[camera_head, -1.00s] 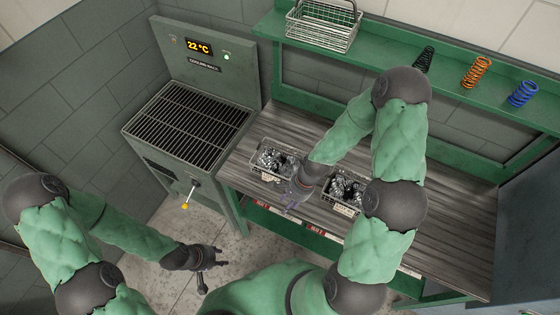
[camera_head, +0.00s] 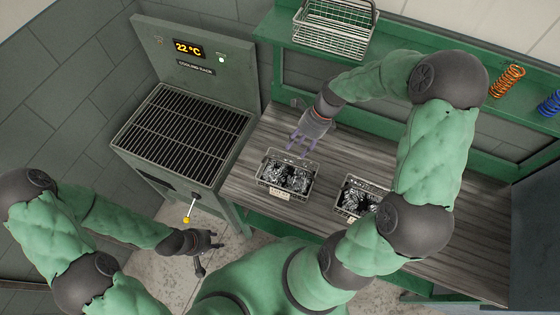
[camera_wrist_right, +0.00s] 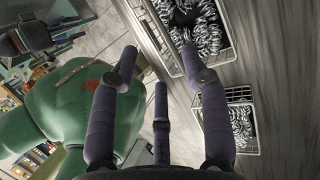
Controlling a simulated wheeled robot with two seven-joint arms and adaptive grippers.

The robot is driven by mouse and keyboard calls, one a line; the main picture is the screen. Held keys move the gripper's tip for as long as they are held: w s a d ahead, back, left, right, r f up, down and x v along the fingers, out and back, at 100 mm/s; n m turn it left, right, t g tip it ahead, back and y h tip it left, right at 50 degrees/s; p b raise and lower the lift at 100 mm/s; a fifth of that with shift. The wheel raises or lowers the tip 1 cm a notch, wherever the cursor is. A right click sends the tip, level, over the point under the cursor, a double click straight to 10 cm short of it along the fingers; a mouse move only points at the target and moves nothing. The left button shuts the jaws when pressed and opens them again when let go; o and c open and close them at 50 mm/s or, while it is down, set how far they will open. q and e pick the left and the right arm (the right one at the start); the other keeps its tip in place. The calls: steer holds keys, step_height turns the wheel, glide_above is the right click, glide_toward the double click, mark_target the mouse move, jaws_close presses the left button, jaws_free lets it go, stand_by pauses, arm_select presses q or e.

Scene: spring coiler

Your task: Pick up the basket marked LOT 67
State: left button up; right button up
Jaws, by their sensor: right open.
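Two small wire baskets filled with metal coils stand on the workbench, a left basket (camera_head: 301,193) and a right basket (camera_head: 346,194). Each has a pale tag on its front, too small to read, so I cannot tell which is LOT 67. My right gripper (camera_head: 300,142) is open and empty, above and just behind the left basket, fingers pointing down. In the right wrist view its fingers (camera_wrist_right: 160,62) are spread, with one basket close at the top and another (camera_wrist_right: 240,94) lower right. My left gripper (camera_head: 212,250) is open and empty, low in front of the cooling rack.
The cooling rack (camera_head: 185,130) with a dark grille stands left of the bench and reads 22 °C; a yellow-tipped lever (camera_head: 192,207) is on its front. An empty wire basket (camera_head: 334,28) and coloured springs (camera_head: 507,80) sit on the green shelf (camera_head: 400,68). The bench (camera_head: 262,132) is bare behind the baskets.

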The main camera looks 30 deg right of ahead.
mark_target(288, 163)
steer(key=shift+s+b+x, duration=0.15)
steer(key=shift+b+x, duration=0.15)
steer(key=shift+x, duration=2.3)
steer(key=shift+s+b+x, duration=0.15)
steer(key=shift+b+x, duration=0.15)
steer(key=shift+x, duration=2.25)
steer(key=shift+w+d, duration=0.1)
steer(key=shift+d, duration=0.05)
jaws_close()
